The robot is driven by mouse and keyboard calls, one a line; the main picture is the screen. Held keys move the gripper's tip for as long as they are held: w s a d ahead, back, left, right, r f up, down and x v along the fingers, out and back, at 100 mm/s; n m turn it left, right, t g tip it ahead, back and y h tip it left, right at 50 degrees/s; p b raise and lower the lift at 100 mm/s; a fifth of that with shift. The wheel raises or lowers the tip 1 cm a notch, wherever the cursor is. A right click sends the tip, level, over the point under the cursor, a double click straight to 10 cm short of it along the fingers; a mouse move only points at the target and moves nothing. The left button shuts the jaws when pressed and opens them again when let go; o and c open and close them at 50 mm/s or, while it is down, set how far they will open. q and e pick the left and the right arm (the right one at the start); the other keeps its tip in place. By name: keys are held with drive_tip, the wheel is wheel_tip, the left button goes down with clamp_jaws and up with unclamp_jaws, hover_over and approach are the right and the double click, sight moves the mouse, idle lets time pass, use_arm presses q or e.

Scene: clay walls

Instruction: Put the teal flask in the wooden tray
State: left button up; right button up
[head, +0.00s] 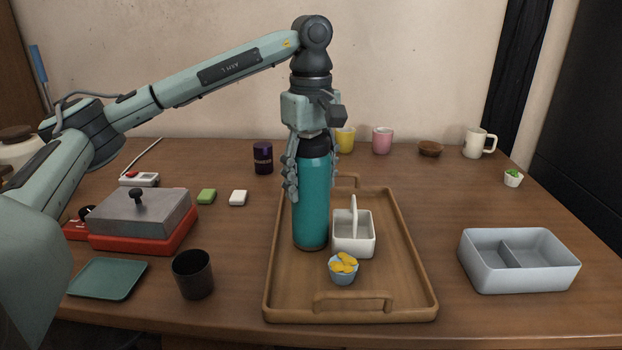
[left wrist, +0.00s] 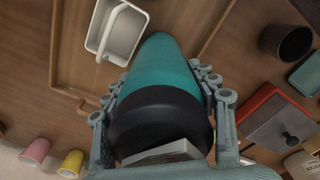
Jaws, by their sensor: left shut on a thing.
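The teal flask (head: 311,205) has a black top and stands upright over the left part of the wooden tray (head: 402,268). Its base appears at the tray floor; I cannot tell whether it rests on it. My left gripper (head: 311,172) comes down from above and is shut around the flask's upper part. In the left wrist view the flask (left wrist: 165,62) sits between both fingers, and the wooden tray (left wrist: 65,45) lies beyond it. My right gripper is not in view.
In the tray, a white divided caddy (head: 353,240) stands close right of the flask, and a small blue bowl with yellow pieces (head: 343,270) sits in front. A dark cup (head: 193,275) and red-based grey box (head: 140,218) are left. A grey divided bin (head: 519,262) is right.

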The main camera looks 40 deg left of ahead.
sight(312, 150)
use_arm(q)
drive_tip(key=shift+f, duration=0.1)
drive_tip(key=o, duration=1.3)
drive_tip(key=shift+o, duration=1.3)
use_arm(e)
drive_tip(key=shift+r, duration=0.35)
use_arm(q)
wheel_tip(312, 150, up, 6)
drive_tip(key=shift+f, duration=0.25)
wheel_tip(312, 150, up, 6)
drive_tip(key=p, duration=0.3)
drive_tip(key=shift+r, duration=0.45)
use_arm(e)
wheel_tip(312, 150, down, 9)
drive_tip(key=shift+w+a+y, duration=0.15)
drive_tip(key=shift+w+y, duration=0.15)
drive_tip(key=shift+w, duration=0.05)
